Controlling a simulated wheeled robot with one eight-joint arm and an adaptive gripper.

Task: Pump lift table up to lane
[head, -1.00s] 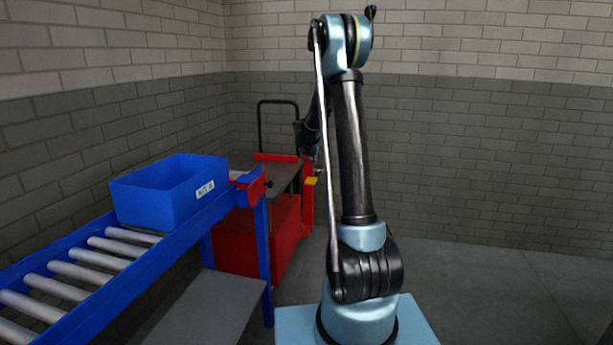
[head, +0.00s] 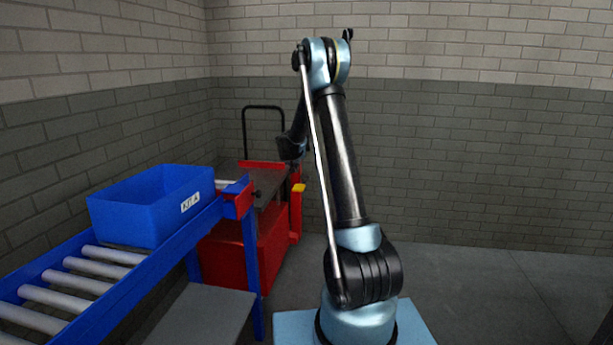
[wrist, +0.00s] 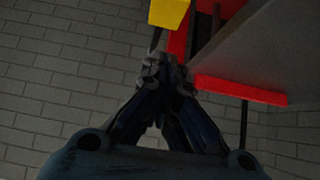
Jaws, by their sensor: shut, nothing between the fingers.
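The lift table (head: 268,242) is red with a dark flat top (head: 256,180) and stands behind the far end of the roller lane (head: 70,283). A yellow piece (head: 298,188) sits on a red upright at its right side. In the wrist view the yellow piece (wrist: 168,12) is at the top edge, just beyond my gripper (wrist: 165,62). The table's grey top (wrist: 262,45) is on the right there. My gripper is shut and empty, and looks apart from the yellow piece. In the head view my gripper's tips are hidden behind my arm.
A blue bin (head: 150,210) with a white label rests on the lane rollers. A red end piece (head: 238,198) closes the lane's far end. A black hoop handle (head: 263,112) rises behind the table. A grey low shelf (head: 205,312) lies under the lane. Floor at the right is clear.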

